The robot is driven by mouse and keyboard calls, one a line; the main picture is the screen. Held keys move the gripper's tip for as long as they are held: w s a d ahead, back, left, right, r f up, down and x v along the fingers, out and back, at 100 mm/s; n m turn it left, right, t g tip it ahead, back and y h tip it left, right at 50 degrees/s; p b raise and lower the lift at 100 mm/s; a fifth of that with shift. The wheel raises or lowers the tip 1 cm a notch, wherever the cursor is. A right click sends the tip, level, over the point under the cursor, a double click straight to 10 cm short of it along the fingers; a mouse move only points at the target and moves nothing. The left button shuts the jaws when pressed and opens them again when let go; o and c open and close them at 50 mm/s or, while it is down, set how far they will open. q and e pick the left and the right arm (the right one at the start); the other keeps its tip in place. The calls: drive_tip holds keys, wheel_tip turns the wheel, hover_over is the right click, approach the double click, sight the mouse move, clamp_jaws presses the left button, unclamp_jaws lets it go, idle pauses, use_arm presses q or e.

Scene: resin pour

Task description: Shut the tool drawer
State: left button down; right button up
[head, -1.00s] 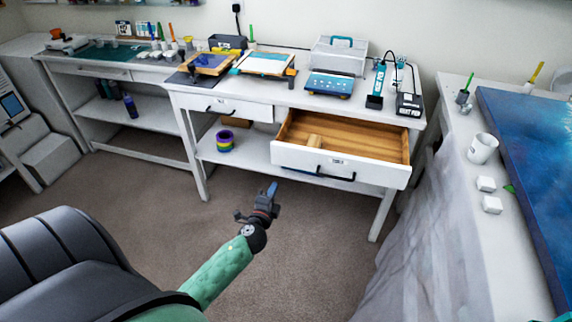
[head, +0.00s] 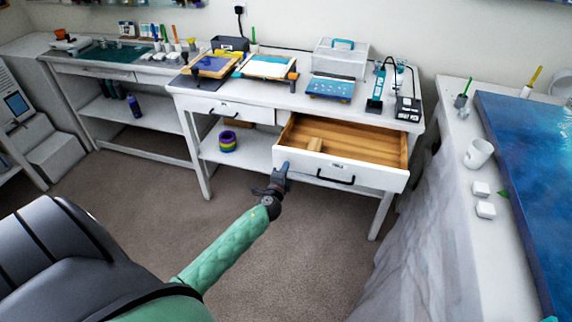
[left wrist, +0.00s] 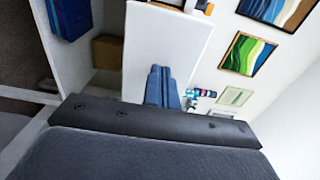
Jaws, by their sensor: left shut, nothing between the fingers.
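The tool drawer (head: 310,166) is pulled open from the white bench, with its black handle (head: 335,180) on its front. A small wooden block (head: 315,144) lies inside it. My left gripper (head: 284,168) is shut and empty, at the left end of the drawer front; I cannot tell whether it touches. In the left wrist view the shut blue fingers (left wrist: 160,86) point at a white panel (left wrist: 165,45), which looks like the drawer front. My right gripper is not in view.
A closed drawer (head: 228,109) is left of the open one. Coloured tape rolls (head: 227,141) sit on the shelf below. A draped table with a blue panel (head: 535,150) stands at the right. The carpet in front is clear.

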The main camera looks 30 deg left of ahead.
use_arm(q)
drive_tip(key=shift+w+a, duration=0.2)
drive_tip(key=shift+w, duration=0.35)
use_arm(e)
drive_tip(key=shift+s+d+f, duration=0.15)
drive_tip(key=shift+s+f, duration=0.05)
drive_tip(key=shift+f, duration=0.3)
use_arm(q)
drive_tip(key=shift+w, duration=0.1)
